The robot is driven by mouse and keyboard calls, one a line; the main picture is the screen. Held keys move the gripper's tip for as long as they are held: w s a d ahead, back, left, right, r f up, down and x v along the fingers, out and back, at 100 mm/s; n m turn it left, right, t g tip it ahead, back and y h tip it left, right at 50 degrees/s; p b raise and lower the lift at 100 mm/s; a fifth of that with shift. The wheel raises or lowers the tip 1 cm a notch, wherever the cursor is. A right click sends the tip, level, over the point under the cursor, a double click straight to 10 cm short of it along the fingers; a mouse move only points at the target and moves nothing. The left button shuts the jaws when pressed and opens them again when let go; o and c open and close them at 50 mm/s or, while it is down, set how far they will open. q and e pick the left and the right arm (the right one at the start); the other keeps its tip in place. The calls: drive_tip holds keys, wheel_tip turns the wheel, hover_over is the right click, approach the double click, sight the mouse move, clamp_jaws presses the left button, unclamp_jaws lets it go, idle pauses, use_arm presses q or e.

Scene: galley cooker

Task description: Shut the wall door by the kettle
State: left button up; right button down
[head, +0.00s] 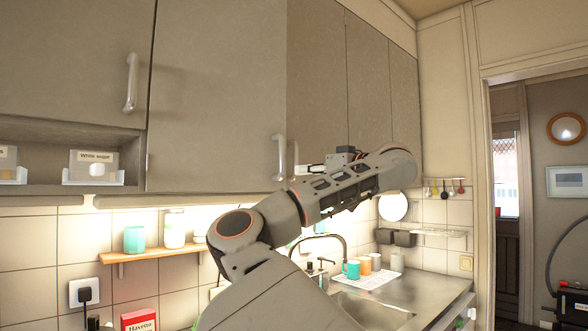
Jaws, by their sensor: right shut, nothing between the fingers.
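A large grey wall cupboard door (215,95) fills the middle of the head view. It has a pale upright handle (279,157) at its lower right edge. It faces me more squarely than the darker doors right of it and looks swung out, but I cannot tell how far. My right gripper (307,170) is shut and empty, beside the lower right edge of this door, partly hidden behind my own arm. I cannot tell whether it touches anything. No kettle shows in view. My left gripper is not in view.
Another grey door (70,60) with a handle is at the left, above an open niche with labelled jars. Below are a wooden shelf (150,256), a sink (370,310) and cups on a drying mat. A doorway opens at the right.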

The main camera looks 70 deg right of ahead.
drive_tip(key=p+x, duration=0.1)
drive_tip(key=x, duration=0.3)
drive_tip(key=shift+w, duration=0.15)
drive_tip(key=shift+d, duration=0.1)
